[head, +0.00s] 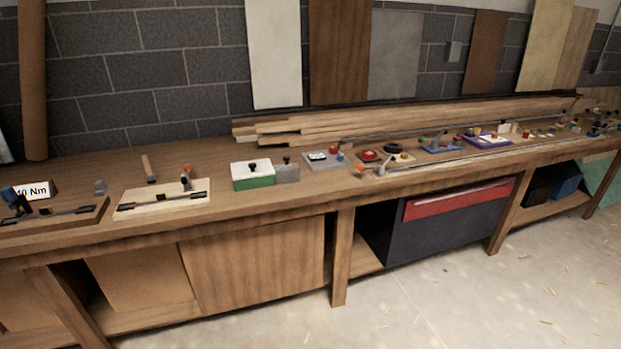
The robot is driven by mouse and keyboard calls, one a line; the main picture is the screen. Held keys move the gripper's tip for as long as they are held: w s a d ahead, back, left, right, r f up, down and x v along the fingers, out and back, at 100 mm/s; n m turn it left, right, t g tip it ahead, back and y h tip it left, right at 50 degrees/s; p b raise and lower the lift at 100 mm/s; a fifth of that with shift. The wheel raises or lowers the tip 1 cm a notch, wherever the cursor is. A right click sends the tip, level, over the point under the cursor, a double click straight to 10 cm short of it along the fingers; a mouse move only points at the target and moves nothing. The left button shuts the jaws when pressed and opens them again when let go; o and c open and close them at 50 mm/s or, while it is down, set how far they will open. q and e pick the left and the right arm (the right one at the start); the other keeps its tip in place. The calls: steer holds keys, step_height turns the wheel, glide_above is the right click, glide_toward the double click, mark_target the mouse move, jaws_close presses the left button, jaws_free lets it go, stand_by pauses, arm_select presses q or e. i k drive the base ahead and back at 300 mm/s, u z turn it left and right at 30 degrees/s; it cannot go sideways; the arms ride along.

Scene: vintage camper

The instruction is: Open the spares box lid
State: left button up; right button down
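A small green box (253,182) with a white lid (251,167) and a dark knob stands on the long wooden workbench, near the middle of the head view. The lid lies on the box and looks shut. A smaller grey box (287,174) with a dark knob on top stands right beside it, to the right. I see no label that tells which one is the spares box. Neither of my grippers is in view.
A pale board (162,204) with a tool and a "40 Nm" sign (38,190) are on the bench's left. Long planks (400,119) lie along the back. Several small items crowd the right. Open floor (450,305) lies in front.

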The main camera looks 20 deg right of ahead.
mark_target(262, 166)
steer(key=z, duration=0.25)
steer(key=k, duration=0.65)
steer(key=z, duration=0.95)
steer(key=i, duration=1.85)
steer(key=u, duration=0.4)
